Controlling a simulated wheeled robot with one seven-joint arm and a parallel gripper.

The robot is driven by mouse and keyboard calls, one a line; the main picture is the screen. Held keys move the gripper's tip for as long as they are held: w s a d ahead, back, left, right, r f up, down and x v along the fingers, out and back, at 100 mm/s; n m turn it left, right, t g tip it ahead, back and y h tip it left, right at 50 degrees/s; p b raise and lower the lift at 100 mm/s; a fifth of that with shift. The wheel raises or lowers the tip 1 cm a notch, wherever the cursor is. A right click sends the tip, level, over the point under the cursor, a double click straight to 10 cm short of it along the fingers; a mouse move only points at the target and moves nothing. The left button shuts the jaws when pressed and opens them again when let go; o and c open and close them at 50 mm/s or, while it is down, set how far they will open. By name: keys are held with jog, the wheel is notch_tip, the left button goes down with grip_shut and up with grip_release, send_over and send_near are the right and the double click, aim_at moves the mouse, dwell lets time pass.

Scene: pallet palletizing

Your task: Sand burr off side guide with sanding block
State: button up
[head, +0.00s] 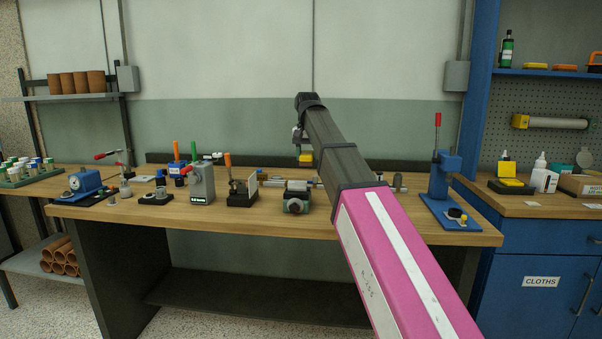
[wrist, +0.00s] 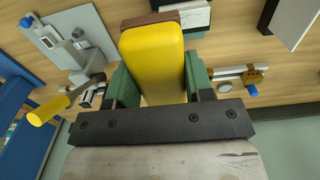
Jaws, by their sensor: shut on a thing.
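My gripper (head: 303,152) hangs above the back middle of the workbench. It is shut on the sanding block (wrist: 150,62), which has a yellow body and a brown strip along its far edge. In the wrist view the green finger pads press on both sides of the block. The block also shows in the head view as a small yellow shape (head: 306,158), apart from the bench top. Below it is a small vise-like fixture (head: 297,198) and a metal rod. I cannot tell which part is the side guide, and no burr can be made out.
On the wooden bench (head: 262,222), a grey tester (head: 201,184) and an orange-handled tool holder (head: 241,192) stand left of the fixture. A blue press (head: 444,180) stands at the right. A blue cabinet (head: 535,270) adjoins the bench. Bare wood lies along the front edge.

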aim_at(301, 182)
jog(key=shift+f, duration=0.15)
jog(key=shift+f, duration=2.7)
jog(key=shift+f, duration=0.65)
jog(key=shift+a+r, duration=0.1)
jog(key=shift+a, duration=1)
jog(key=shift+w+a, duration=0.2)
jog(key=shift+a, duration=2.1)
